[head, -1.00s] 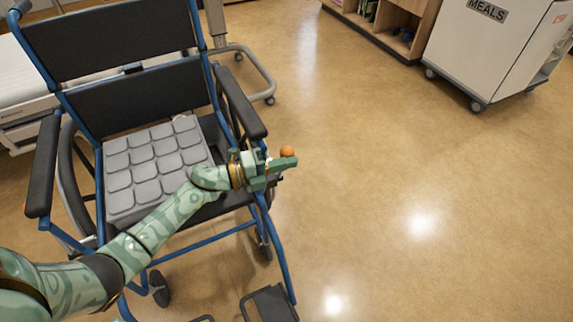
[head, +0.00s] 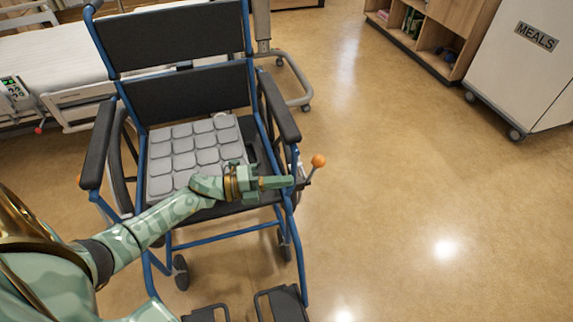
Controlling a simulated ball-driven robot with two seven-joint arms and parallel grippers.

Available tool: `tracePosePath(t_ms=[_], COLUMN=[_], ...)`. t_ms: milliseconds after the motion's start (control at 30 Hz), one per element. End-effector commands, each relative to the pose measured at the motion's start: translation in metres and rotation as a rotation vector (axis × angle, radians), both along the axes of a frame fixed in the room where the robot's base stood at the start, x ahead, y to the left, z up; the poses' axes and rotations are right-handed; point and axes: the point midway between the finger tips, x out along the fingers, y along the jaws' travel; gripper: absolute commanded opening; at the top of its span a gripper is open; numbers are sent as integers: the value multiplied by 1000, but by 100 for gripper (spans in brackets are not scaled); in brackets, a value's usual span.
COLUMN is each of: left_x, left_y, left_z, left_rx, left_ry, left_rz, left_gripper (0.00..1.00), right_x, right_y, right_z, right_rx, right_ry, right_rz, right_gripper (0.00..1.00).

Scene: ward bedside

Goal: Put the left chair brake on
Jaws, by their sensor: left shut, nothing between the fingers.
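The wheelchair has a blue frame (head: 222,235), dark backrests and a grey cushioned seat (head: 190,150), and faces me. The brake on its right side in the picture is a short lever with an orange ball knob (head: 318,161), standing up and leaning outward beside the front of the armrest. My left gripper (head: 291,182) reaches across the front of the seat. It is shut and empty, its tips just left of and below the knob, near the lever's lower part. I cannot tell whether they touch the lever. My right gripper is not in view.
Another orange knob (head: 78,180) shows partly at the chair's far left side. A bed (head: 50,60) stands behind the chair at left. A meals cart (head: 525,75) and an open shelf (head: 430,40) stand at back right. The floor (head: 420,200) right of the chair is clear.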

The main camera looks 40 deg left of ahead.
Motion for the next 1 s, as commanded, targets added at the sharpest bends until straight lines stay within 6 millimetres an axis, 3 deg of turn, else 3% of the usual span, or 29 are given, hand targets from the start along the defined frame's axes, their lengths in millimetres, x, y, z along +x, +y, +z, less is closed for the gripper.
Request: tracePosePath(t_ms=[167,300,433,533,1000], left_x=[-2,-36,-61,-53,-45], left_y=[0,-11,-21,-18,-18], left_z=[-2,-24,-24,-14,-16], left_rx=[-1,-37,-32,28,79], left_ry=[6,67,16,-65,-95], left_rz=[0,6,105,177,196], left_gripper=[0,0,0,0,0], right_x=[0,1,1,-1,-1], right_y=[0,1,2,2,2], right_z=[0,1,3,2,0], right_rx=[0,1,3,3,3], right_ry=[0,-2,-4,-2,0], right_rz=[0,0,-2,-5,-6], right_gripper=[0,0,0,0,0])
